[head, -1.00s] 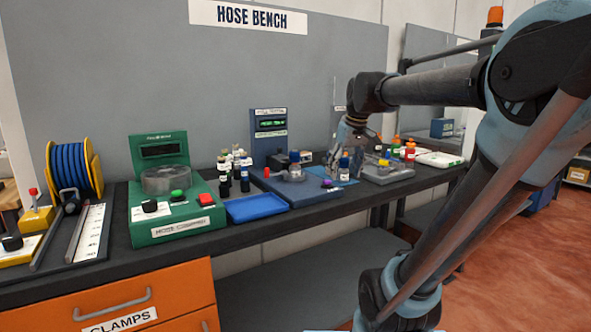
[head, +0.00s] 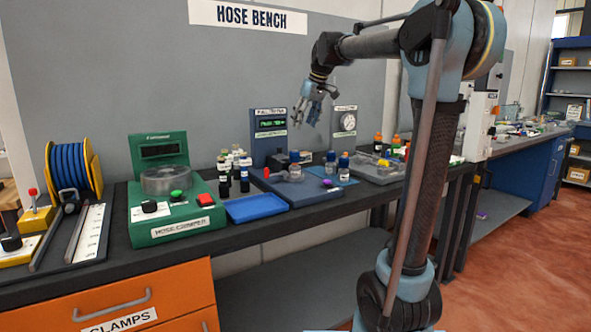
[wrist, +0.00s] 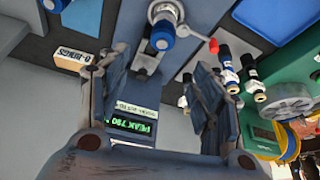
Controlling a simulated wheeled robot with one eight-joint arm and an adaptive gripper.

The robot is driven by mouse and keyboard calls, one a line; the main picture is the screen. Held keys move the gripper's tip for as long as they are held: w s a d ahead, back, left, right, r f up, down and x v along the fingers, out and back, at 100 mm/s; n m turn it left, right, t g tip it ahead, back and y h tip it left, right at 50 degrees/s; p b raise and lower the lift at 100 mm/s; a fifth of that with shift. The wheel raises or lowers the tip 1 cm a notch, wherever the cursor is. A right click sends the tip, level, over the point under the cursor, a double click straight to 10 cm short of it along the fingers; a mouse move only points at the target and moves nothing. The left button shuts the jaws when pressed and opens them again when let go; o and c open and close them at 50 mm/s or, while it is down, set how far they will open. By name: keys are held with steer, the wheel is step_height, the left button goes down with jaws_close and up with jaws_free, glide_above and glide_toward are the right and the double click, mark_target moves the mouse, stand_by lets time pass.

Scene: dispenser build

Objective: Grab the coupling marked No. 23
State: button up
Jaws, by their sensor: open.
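Several small couplings with pale labels (head: 244,181) stand grouped behind the blue tray in the head view. The wrist view shows some of them, dark with white bands (wrist: 252,84). A blue-capped coupling (head: 294,162) is on the blue tester, also in the wrist view (wrist: 162,36). Two more blue-capped couplings (head: 343,166) stand to its right. I cannot read No. 23 on any of them. My gripper (head: 315,108) is open and empty, raised above the bench beside the tester display; its fingers (wrist: 160,60) show in the wrist view.
The green hose crimper (head: 170,217) and empty blue tray (head: 249,208) are left of the blue tester (head: 299,193). The tester's display (head: 270,126) and a round gauge (head: 346,121) stand up behind.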

mark_target(295, 152)
steer(key=x, duration=1.4)
steer(key=shift+f, duration=0.1)
steer(key=shift+c, duration=0.5)
jaws_close()
